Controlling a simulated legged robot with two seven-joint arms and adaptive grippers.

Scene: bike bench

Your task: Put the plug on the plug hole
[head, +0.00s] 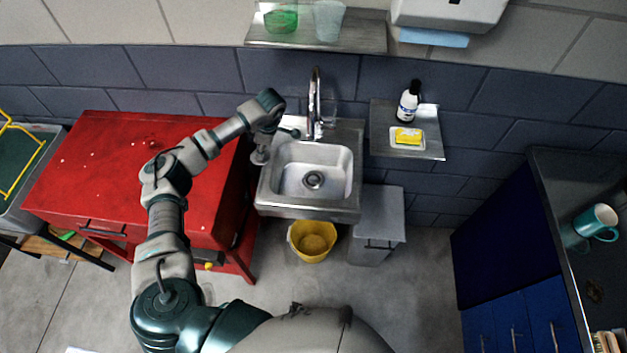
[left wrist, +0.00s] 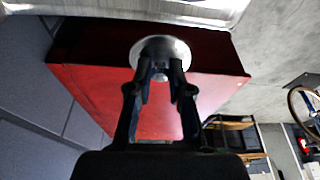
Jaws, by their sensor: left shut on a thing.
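The sink (head: 277,187) stands in the middle of the head view, with a dark round plug hole (head: 313,180) in its basin; nothing covers the hole. My left gripper (head: 264,142) is beside the sink's upper left corner. In the left wrist view its fingers (left wrist: 160,70) are shut on the plug (left wrist: 183,49), a pale round disc. In the head view the plug (head: 259,157) shows as a small pale shape by the sink's left rim. I cannot tell whether it touches the rim. My right gripper is not in view.
The tap (head: 316,100) rises behind the basin. A red cabinet (head: 110,165) stands left of the sink. A shelf (head: 432,147) at the right holds a bottle (head: 409,100) and a yellow sponge (head: 407,136). A yellow bucket (head: 303,247) is below the sink. The basin is empty.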

